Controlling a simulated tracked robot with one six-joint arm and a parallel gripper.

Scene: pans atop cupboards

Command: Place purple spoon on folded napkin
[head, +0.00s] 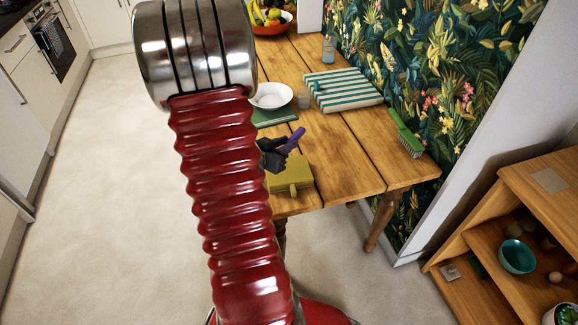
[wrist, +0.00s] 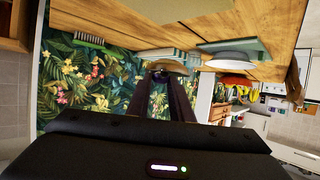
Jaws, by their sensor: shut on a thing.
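A purple spoon (head: 294,139) shows beside the red arm in the head view, tilted up to the right. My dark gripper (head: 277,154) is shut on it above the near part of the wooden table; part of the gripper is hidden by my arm. In the wrist view my gripper's fingers (wrist: 166,98) reach away from the camera, and the held end of the spoon is hard to make out. A teal-and-white striped folded cloth (head: 342,88), likely the napkin, lies flat on the table against the patterned wall, beyond and right of my gripper.
On the wooden table (head: 345,138) are a yellow-green block or board (head: 290,176), a white bowl (head: 271,96) by a green mat (head: 276,117), glasses (head: 328,49) and a green brush (head: 406,134). A fruit bowl (head: 270,23) stands far back. A shelf (head: 540,200) stands right.

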